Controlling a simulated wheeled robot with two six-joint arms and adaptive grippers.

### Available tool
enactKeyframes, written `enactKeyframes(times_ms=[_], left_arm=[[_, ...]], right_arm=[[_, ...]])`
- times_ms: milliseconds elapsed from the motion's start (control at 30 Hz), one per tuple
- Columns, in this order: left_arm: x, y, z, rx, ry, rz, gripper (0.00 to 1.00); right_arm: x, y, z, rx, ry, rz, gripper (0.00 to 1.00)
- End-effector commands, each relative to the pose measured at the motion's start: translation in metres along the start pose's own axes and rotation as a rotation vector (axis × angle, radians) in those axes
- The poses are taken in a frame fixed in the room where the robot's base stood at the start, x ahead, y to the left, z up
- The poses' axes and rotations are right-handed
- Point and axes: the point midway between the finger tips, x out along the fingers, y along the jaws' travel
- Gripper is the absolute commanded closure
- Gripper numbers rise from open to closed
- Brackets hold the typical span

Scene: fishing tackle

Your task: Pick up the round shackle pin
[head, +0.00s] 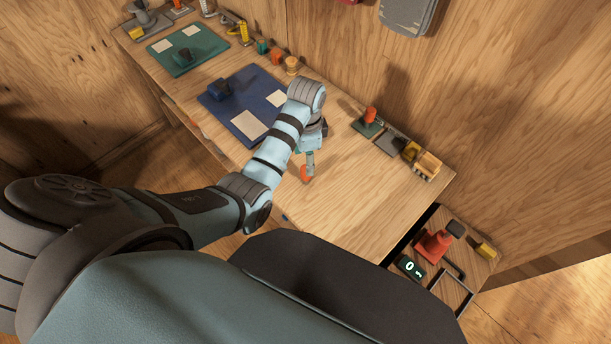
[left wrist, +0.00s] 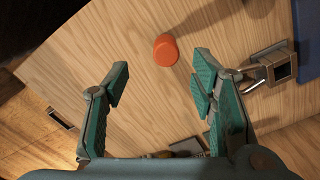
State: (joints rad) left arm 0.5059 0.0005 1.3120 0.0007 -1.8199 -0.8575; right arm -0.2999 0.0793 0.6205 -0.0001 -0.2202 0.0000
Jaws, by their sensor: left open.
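My right gripper is not in view.
A blue mat (head: 217,107) with pale cards lies left of my arm, and a green mat (head: 206,57) farther left. An orange piece on a green base (head: 369,120) and a yellow block (head: 427,165) stand along the back. The bench's right front is clear.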

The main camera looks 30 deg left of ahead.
Motion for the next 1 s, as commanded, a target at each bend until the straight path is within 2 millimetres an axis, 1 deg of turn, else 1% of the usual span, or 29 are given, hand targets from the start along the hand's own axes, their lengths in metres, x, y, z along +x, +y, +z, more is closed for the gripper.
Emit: enactKeyframes(times_ms=[33,100,167,267,400,500,667,700,867,1000], left_arm=[[0.016,0.001,0.001,-0.001,-0.003,0.003,0.49],[0.028,0.0,0.001,-0.002,-0.001,0.001,0.49],[0.034,0.0,0.001,-0.002,-0.001,0.001,0.49],[0.049,-0.003,0.0,-0.003,-0.001,0.0,0.49],[0.078,-0.006,-0.001,-0.004,-0.001,0.001,0.49],[0.086,-0.007,-0.001,-0.004,0.0,-0.001,0.49],[0.085,-0.007,-0.002,-0.003,0.002,-0.002,0.49],[0.085,-0.007,-0.002,-0.003,0.002,-0.002,0.5],[0.085,-0.007,-0.002,-0.003,0.001,-0.002,0.76],[0.085,-0.007,-0.002,-0.003,0.001,-0.002,0.98]], right_arm=[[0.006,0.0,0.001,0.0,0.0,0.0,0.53],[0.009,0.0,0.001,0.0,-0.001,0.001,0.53],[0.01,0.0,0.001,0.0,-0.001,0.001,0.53],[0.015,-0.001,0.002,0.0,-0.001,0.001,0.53],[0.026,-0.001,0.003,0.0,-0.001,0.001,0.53],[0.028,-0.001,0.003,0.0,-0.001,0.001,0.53],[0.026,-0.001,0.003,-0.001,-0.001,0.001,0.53],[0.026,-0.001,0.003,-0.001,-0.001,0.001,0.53],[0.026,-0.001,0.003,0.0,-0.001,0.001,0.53],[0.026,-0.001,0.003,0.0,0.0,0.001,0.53]])
